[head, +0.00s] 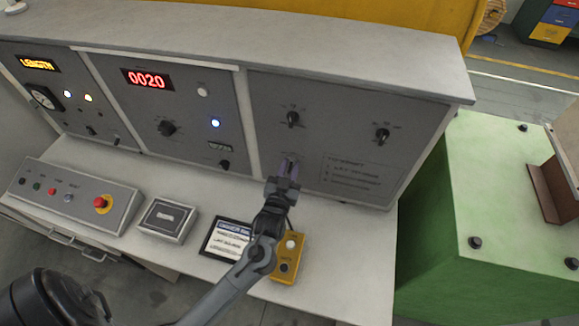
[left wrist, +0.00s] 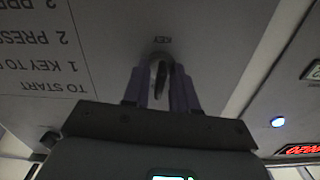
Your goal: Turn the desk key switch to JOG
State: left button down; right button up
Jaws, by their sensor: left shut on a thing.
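The desk key switch (left wrist: 160,73) is on the right-hand grey panel of the console, under a small label reading KEY, upside down in the left wrist view. Its metal key stands out from the panel close to upright in that view. My left gripper (head: 289,168) reaches the lower part of this panel, and in the left wrist view its two purple-grey fingers (left wrist: 159,92) are on either side of the key, shut on it. In the head view the gripper hides the key. The position markings around the key cannot be read. My right gripper is not in view.
Two black rotary knobs (head: 292,119) (head: 382,135) sit above on the same panel, with printed start instructions (head: 358,173) to the right. On the desk are a red emergency-stop button (head: 101,203), a grey box (head: 166,219), a framed card (head: 228,240) and a yellow button box (head: 288,262).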

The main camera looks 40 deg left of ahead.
pick_arm(q)
jog(key=shift+n, duration=0.5)
jog(key=c, duration=1.2)
grip_release()
jog(key=shift+c, duration=0.2)
jog(key=shift+s+d, duration=0.15)
jog(key=shift+s, duration=0.1)
jog(key=v, duration=1)
